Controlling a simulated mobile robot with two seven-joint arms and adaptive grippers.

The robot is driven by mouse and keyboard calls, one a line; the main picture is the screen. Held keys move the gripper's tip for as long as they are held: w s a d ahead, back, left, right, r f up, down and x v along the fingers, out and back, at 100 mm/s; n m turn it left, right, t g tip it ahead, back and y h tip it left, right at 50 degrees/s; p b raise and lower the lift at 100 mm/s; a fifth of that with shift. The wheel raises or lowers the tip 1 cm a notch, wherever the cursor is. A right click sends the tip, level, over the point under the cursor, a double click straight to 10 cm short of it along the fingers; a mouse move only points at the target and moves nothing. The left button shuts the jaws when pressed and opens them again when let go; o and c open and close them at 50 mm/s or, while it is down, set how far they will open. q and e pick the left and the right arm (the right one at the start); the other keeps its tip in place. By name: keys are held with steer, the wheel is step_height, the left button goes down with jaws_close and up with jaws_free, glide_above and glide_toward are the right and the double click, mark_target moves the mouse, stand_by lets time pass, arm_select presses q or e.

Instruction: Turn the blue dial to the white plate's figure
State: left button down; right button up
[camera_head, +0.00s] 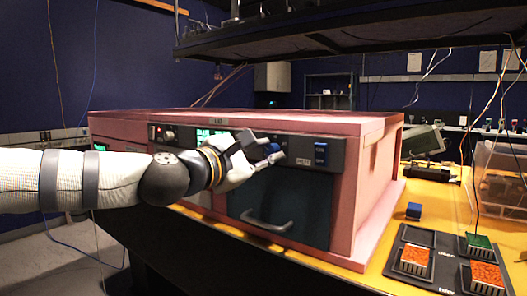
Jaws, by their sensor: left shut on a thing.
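My left gripper (264,151) reaches in from the left to the dark control strip (345,152) on the front of the pink foam enclosure (378,160). It is shut on the blue dial (273,148), whose blue edge shows at the fingertips. The fingers hide much of the dial, and I cannot read its setting. A small white plate (303,161) sits on the strip just right of the dial; its marking is too small to read. My right gripper is not in view.
A dark door with a grey handle (267,222) is below. A lit green display (212,135) lies behind my wrist.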

arm_select(q)
steer(key=m, duration=0.5)
steer(key=shift+m+p, duration=0.3)
steer(key=shift+m, duration=0.1)
steer(key=m, duration=0.5)
steer(key=shift+p, duration=0.3)
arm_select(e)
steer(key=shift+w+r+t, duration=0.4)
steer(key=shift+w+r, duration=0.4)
arm_select(q)
steer(key=shift+m, duration=0.4)
steer(key=c, duration=1.4)
jaws_free()
steer(key=shift+o, duration=0.2)
steer(key=v, duration=1.2)
